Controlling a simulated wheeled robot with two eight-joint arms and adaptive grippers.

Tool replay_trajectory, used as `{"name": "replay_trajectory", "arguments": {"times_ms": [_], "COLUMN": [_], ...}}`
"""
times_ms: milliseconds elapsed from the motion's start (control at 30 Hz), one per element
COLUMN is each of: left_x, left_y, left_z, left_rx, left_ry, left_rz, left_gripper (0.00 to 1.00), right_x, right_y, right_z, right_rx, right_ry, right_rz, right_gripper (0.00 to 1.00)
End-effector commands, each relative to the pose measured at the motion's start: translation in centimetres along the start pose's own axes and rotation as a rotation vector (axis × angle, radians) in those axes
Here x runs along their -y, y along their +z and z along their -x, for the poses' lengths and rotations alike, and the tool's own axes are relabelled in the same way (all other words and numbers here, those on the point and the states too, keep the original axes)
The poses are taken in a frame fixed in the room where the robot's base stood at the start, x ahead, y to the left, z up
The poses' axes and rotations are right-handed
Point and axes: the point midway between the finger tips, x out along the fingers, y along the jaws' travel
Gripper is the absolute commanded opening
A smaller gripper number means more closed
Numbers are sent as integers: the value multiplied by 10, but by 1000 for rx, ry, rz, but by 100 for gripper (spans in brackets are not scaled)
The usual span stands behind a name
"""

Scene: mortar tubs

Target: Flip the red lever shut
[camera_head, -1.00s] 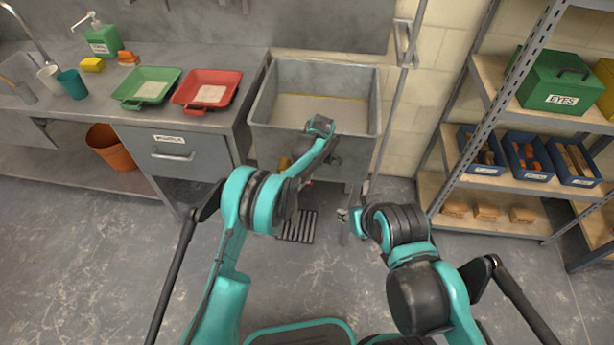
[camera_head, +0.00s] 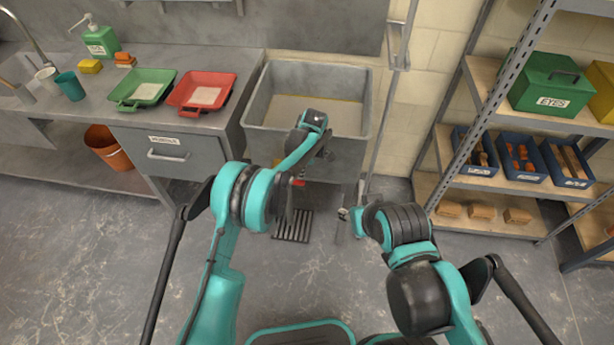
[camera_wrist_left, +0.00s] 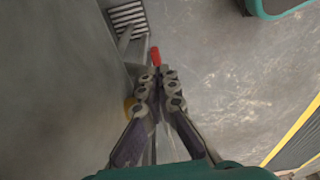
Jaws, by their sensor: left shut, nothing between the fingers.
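The red lever (camera_wrist_left: 155,56) shows in the left wrist view just past my left fingertips, with its free end pointing away from them. In the head view a small red part of it (camera_head: 298,183) shows below the grey tub (camera_head: 252,112), beside my left forearm. My left gripper (camera_wrist_left: 158,74) is shut and empty, its tips close to the lever's near end. I cannot tell whether they touch. A yellow part (camera_wrist_left: 129,107) lies left of the fingers, partly hidden by them. My right gripper (camera_head: 345,214) is low, right of the floor grate, too small to read.
A slotted floor grate (camera_head: 293,226) lies below the tub. A thin upright pipe (camera_head: 378,140) stands right of the tub. The counter on the left holds a green tray (camera_head: 127,105) and a red tray (camera_head: 182,111). Shelves (camera_head: 480,222) stand right. The floor in front is clear.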

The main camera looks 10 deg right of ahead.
Motion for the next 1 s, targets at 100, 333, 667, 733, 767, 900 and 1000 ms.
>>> {"name": "replay_trajectory", "arguments": {"times_ms": [100, 333, 667, 733, 767, 900, 1000], "left_x": [-1, -1, -2, -2, -2, -2, -2], "left_y": [26, 73, 90, 90, 90, 90, 90], "left_z": [16, 34, 39, 39, 39, 39, 39], "left_rx": [-1, -3, -3, -3, -3, -3, -3], "left_ry": [2, 3, 3, 3, 3, 3, 3], "left_rz": [-3, 0, 5, 5, 5, 5, 5], "left_gripper": [0, 0, 0, 0, 0, 0, 0], "right_x": [0, 0, 0, 0, 0, 0, 0], "right_y": [-7, -15, -17, -16, -16, -16, -17], "right_z": [10, 21, 23, 23, 23, 23, 23], "right_rx": [0, 0, 0, 0, 0, 0, 0], "right_ry": [0, 0, 0, 0, 0, 0, 0], "right_rz": [0, 0, 0, 0, 0, 0, 0], "right_gripper": [40, 40, 40, 40, 40, 40, 40]}}
